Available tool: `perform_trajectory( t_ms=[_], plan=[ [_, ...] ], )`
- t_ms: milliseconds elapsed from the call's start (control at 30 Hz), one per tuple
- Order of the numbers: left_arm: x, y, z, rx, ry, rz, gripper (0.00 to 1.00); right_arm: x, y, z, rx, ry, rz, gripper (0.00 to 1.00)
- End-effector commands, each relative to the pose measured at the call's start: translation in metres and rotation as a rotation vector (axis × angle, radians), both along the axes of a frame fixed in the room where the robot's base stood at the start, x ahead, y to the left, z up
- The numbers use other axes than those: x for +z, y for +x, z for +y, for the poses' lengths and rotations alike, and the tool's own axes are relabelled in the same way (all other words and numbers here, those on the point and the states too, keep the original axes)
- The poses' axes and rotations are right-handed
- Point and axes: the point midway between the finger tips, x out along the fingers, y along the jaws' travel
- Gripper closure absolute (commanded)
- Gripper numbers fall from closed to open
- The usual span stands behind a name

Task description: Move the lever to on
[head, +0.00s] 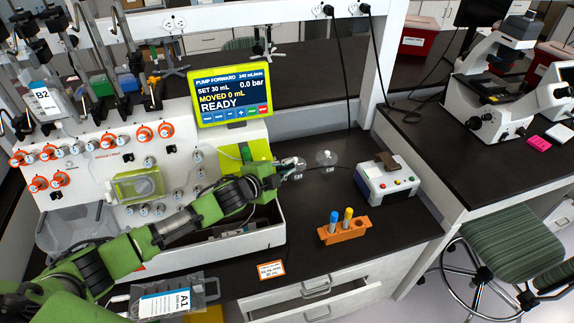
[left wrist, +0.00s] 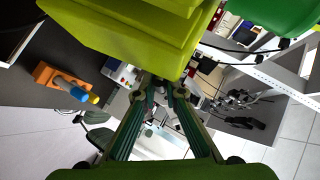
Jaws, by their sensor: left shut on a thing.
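The cell processor (head: 92,150) is a white bench machine with orange-ringed and grey knobs. A yellow-green block (head: 257,150) is at its right end, below the screen; it also fills the top of the left wrist view (left wrist: 135,35). My left gripper (head: 291,168) is at the right side of this block. In the left wrist view my left gripper (left wrist: 162,88) has its green fingers converging at the block's lower edge, shut on what seems to be the lever. The lever itself is mostly hidden, so its position cannot be read. My right gripper is not in view.
The screen (head: 229,94) reads READY. An orange rack (head: 343,232) with two tubes stands right of the machine, with a small white device (head: 388,180) behind it. Bag A1 (head: 172,302) lies at the front. Dark bench around the rack is clear.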

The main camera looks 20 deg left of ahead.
Motion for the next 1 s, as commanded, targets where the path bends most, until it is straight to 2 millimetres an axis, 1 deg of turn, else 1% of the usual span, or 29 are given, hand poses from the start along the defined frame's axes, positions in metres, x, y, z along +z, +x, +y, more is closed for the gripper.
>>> perform_trajectory(
  t_ms=[67, 300, 733, 767, 800, 833, 1000],
  plan=[
    [0.0031, 0.0013, 0.0010, 0.000, -0.014, 0.021, 1.00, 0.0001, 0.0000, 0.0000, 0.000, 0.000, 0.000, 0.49],
    [0.0039, 0.0009, 0.0005, 0.000, -0.044, 0.064, 1.00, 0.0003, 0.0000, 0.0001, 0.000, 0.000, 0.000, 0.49],
    [0.0046, 0.0011, 0.0007, 0.001, -0.048, 0.070, 1.00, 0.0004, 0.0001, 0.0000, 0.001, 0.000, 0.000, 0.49],
    [0.0046, 0.0011, 0.0007, 0.001, -0.048, 0.070, 0.85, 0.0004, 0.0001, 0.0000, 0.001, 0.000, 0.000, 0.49],
    [0.0046, 0.0011, 0.0007, 0.001, -0.048, 0.070, 0.74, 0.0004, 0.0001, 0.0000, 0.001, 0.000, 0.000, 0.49],
    [0.0046, 0.0011, 0.0006, 0.000, -0.048, 0.069, 0.72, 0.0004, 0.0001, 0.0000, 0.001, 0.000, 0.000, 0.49],
    [0.0044, 0.0010, 0.0005, 0.000, -0.048, 0.069, 0.72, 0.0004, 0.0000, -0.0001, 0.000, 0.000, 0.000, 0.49]
  ],
)
